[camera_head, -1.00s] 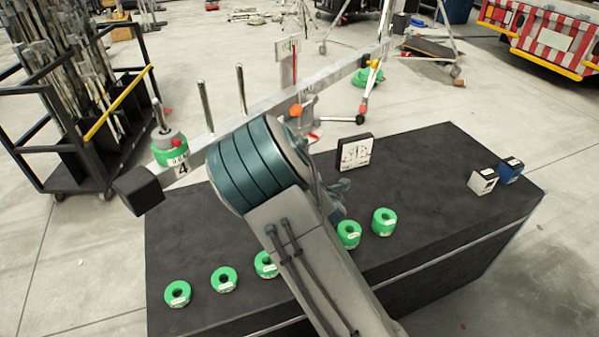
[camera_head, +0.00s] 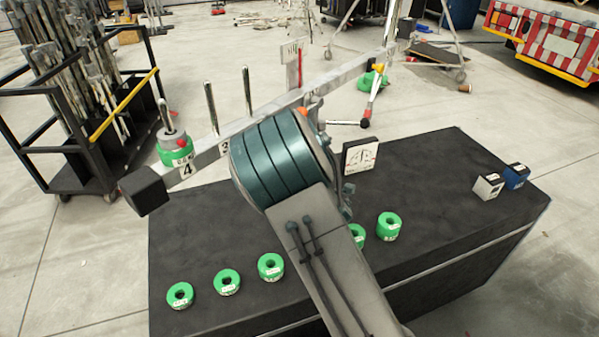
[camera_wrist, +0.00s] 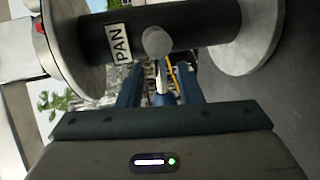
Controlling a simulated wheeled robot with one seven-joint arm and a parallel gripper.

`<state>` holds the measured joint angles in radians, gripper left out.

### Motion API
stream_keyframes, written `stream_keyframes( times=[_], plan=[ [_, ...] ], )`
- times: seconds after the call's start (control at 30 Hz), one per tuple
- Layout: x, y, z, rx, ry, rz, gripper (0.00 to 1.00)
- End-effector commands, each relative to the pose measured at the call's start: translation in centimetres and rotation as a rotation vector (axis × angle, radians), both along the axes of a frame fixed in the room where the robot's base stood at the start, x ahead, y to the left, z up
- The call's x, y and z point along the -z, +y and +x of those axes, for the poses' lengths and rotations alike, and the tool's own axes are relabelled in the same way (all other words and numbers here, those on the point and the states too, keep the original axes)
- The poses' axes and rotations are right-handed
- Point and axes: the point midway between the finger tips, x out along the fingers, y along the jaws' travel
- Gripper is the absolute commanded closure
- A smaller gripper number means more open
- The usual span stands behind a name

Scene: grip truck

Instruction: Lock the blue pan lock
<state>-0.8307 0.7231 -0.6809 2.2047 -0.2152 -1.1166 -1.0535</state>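In the wrist view a dark cylinder between two pale grey discs carries a white PAN label (camera_wrist: 119,44). A round grey knob (camera_wrist: 157,42) sticks out from the cylinder beside the label. A thin pale piece shows in the gap. In the head view my arm hides the gripper and the pan part.
A long grey beam (camera_head: 265,108) with upright rods and a green weight (camera_head: 175,152) crosses behind my arm. A black box table (camera_head: 430,175) bears several green rings, a white card (camera_head: 360,155), and a silver and a blue cube (camera_head: 516,176). A pole cart (camera_head: 75,120) stands left.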

Motion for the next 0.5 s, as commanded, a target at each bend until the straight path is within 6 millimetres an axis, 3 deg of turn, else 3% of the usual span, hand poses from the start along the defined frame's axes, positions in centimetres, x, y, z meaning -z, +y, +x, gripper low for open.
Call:
stream_keyframes(
  times=[0.27, 0.5],
  plan=[
    [-0.1, -0.4, -0.5, 0.003, 0.002, -0.001, 0.68],
    [-0.9, -1.9, -4.0, 0.005, 0.001, 0.002, 0.68]
  ],
)
